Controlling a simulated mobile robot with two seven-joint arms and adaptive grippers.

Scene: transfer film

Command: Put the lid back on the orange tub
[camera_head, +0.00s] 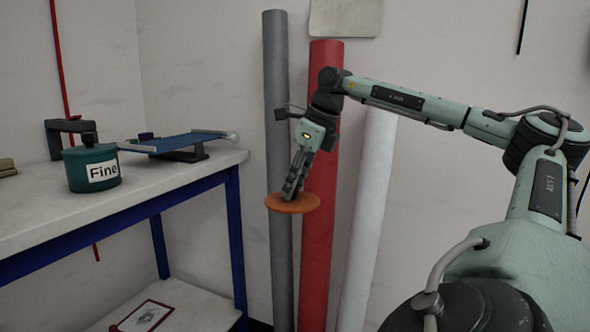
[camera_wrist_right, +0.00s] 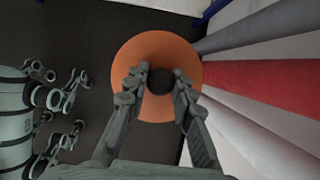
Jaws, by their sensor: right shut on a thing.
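An orange round lid (camera_head: 293,203) hangs from my right gripper (camera_head: 292,189), in front of the rolls by the wall. In the right wrist view the lid (camera_wrist_right: 128,66) has a dark knob (camera_wrist_right: 159,81) at its centre, and my right gripper (camera_wrist_right: 159,85) is shut on that knob. The lid is held in the air, to the right of the table and clear of it. No orange tub shows in either view. My left gripper is not in view.
A white table (camera_head: 190,177) with blue legs stands at left. On it are a teal tub (camera_head: 78,176) labelled "Fine" and a blue flat device (camera_head: 178,142). Grey (camera_head: 277,120), red (camera_head: 320,150) and white (camera_head: 370,200) rolls lean against the wall. The table's front is clear.

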